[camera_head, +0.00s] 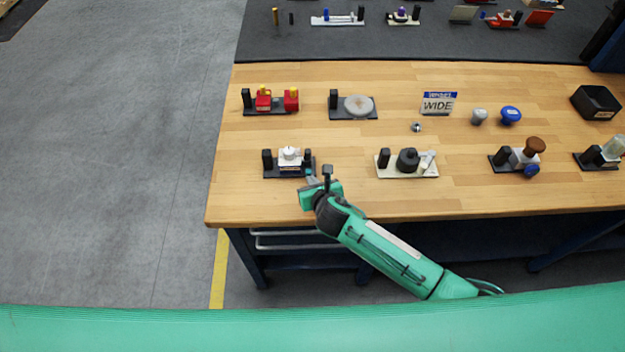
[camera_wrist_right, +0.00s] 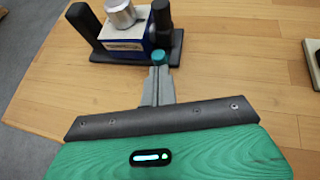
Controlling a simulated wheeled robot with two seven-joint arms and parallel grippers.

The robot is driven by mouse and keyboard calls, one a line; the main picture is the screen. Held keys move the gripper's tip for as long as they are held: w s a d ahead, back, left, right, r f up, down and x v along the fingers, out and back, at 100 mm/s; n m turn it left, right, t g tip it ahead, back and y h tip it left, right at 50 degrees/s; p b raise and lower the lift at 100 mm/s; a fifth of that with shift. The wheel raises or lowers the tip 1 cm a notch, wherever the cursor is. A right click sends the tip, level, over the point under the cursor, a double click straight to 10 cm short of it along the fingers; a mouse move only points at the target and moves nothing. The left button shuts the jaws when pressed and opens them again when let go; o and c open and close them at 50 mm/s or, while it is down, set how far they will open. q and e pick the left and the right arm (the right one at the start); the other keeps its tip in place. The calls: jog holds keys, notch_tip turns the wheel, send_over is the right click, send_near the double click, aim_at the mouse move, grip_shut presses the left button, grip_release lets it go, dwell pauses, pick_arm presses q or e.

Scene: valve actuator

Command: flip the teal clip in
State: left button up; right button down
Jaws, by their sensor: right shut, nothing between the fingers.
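In the right wrist view, the teal clip (camera_wrist_right: 159,57) is a small rounded piece at the front of a valve fixture (camera_wrist_right: 125,47), beside a black post. The fixture has a dark base, a blue and white body and a silver round top. It also shows in the head view (camera_head: 289,163), near the table's front edge, where the clip is too small to make out. My right gripper (camera_wrist_right: 158,72) is shut and empty, its fingertips right at the clip. I cannot tell whether they touch it. It also shows in the head view (camera_head: 312,181). My left gripper is not in view.
A fixture with a black knob (camera_head: 408,160) stands to the right on a pale base. A red fixture (camera_head: 270,101) and one with a grey disc (camera_head: 357,106) stand behind. The wooden table (camera_head: 240,205) is bare left of the valve fixture.

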jog(key=shift+w+r+p, duration=0.1)
jog(key=shift+w+p, duration=0.3)
jog(key=shift+w, duration=0.65)
